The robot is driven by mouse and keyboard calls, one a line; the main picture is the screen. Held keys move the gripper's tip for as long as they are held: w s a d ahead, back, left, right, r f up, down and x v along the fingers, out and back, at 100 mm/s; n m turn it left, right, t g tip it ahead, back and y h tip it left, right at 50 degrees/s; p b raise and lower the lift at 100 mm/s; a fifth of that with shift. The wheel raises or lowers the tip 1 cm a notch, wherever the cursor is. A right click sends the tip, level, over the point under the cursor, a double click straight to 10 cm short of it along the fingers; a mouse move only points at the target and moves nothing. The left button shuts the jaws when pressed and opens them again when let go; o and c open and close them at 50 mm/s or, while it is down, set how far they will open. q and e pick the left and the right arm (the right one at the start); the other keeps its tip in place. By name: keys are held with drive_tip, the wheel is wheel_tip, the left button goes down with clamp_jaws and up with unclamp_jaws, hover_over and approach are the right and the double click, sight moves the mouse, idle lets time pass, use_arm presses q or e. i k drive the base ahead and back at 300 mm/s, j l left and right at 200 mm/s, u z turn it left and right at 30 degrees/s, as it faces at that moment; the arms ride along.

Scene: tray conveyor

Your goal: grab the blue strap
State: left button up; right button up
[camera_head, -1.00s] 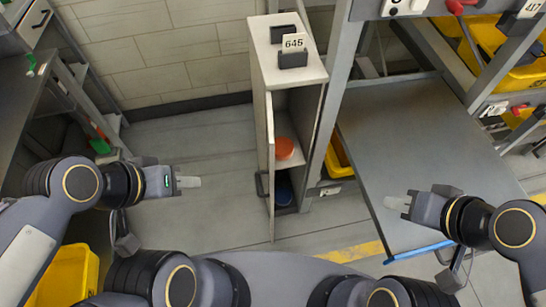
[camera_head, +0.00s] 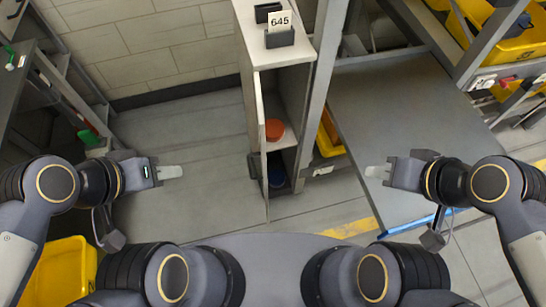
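A thin blue strip (camera_head: 405,227), which may be the blue strap, runs along the near edge of the grey table (camera_head: 410,120) on the right. Its right end passes close to or behind my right arm. My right gripper (camera_head: 378,172) hovers to the left of and above the strip in the picture, apart from it, with pale fingertips pointing left. My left gripper (camera_head: 170,172) is over the floor at left, pointing right, far from the strip. Nothing shows in either gripper. The fingers overlap in this view, so their opening cannot be told.
A narrow cabinet (camera_head: 287,58) marked 645 stands in the middle, its door open. An orange round thing (camera_head: 275,129) and a dark blue round thing (camera_head: 277,174) are inside. A yellow bin (camera_head: 62,268) is at lower left. Open floor (camera_head: 185,130) lies left of the cabinet.

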sight(276, 177)
drive_tip(key=i+j+z, duration=0.1)
drive_tip(key=j+z, duration=0.8)
drive_tip(key=k+j+z, duration=0.1)
drive_tip(key=j+z, duration=0.35)
